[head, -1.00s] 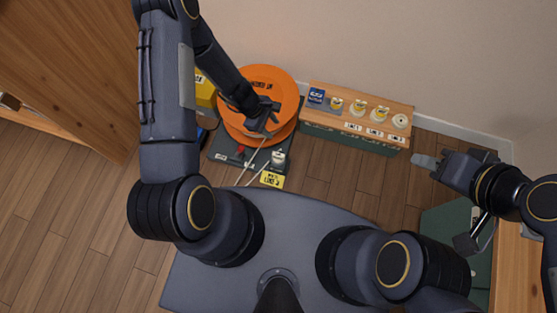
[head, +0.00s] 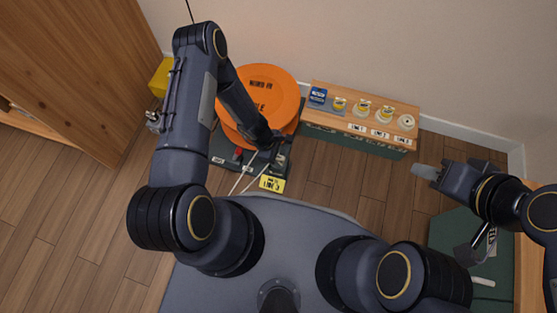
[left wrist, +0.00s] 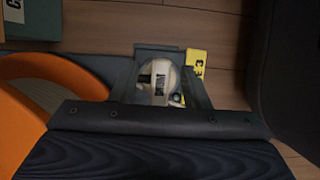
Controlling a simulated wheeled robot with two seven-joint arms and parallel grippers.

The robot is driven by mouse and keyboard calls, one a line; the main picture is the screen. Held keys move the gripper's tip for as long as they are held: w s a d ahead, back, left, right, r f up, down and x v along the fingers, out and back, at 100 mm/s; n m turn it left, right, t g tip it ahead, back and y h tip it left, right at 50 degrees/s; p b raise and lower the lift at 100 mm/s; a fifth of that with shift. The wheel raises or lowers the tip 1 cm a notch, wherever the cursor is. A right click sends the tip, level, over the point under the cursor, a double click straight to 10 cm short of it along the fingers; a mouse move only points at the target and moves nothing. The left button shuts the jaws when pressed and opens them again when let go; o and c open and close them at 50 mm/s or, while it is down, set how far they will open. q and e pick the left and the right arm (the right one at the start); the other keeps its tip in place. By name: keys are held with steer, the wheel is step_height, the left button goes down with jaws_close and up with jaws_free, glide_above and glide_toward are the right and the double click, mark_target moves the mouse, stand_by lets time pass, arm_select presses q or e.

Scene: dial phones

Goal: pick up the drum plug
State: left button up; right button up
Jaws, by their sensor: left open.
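The drum plug (left wrist: 160,82), a whitish plug with a dark-lettered label, shows in the left wrist view between the fingers of my left gripper (left wrist: 160,92). The gripper is open, with a finger on each side of the plug; I cannot tell whether they touch it.
A yellow line label (left wrist: 197,62) lies beside the plug. A wooden-topped box (head: 365,100) with several round sockets or plugs and white labels stands right of the drum by the wall. Pale cords run from the drum's base toward me. A green case (head: 455,230) is at the right.

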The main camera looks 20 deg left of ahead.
arm_select(q)
steer(key=shift+r, duration=0.1)
jaws_close()
steer(key=shift+r, duration=0.1)
